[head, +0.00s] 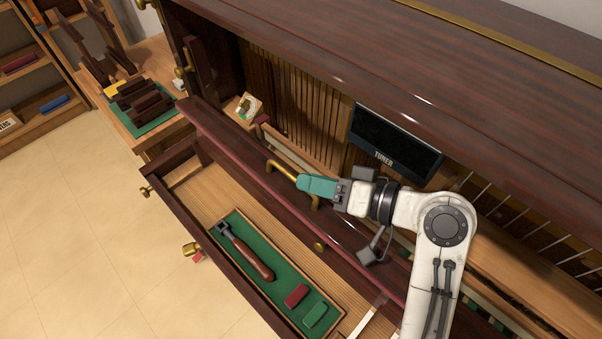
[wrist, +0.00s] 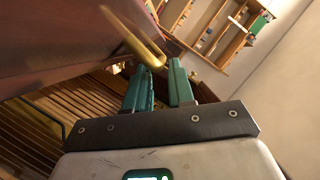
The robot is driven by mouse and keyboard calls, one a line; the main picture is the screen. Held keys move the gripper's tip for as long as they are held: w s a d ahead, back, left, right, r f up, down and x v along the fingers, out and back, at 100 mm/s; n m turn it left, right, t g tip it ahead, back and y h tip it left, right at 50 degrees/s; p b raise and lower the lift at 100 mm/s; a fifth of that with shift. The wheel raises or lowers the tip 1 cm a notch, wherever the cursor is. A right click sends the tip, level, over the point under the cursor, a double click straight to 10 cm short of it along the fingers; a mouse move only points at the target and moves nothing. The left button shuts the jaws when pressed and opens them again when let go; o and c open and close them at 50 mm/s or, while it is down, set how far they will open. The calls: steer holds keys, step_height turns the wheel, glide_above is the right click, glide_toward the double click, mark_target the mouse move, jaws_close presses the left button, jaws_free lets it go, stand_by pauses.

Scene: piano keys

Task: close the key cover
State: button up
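The key cover (head: 225,129) is a long dark wood panel with a reddish edge, running diagonally across the piano front in the head view. A curved brass handle (head: 281,169) stands on it and also shows in the wrist view (wrist: 134,38). My gripper (head: 301,184) has teal fingers and is at the handle. In the wrist view my gripper's fingers (wrist: 159,68) are parted, with the handle's end at the gap between their tips. I cannot tell if they touch it. My fingers hide part of the handle, and my arm hides part of the cover.
An open drawer (head: 173,205) in front holds a green-lined tray with a tool and red and green blocks. A tuner (head: 396,143) stands behind my gripper, under the overhanging piano lid (head: 400,80). A side table (head: 149,137) with dark pieces stands at left.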

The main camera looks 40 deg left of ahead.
steer(key=shift+x, duration=1.75)
steer(key=shift+c, duration=0.5)
jaws_close()
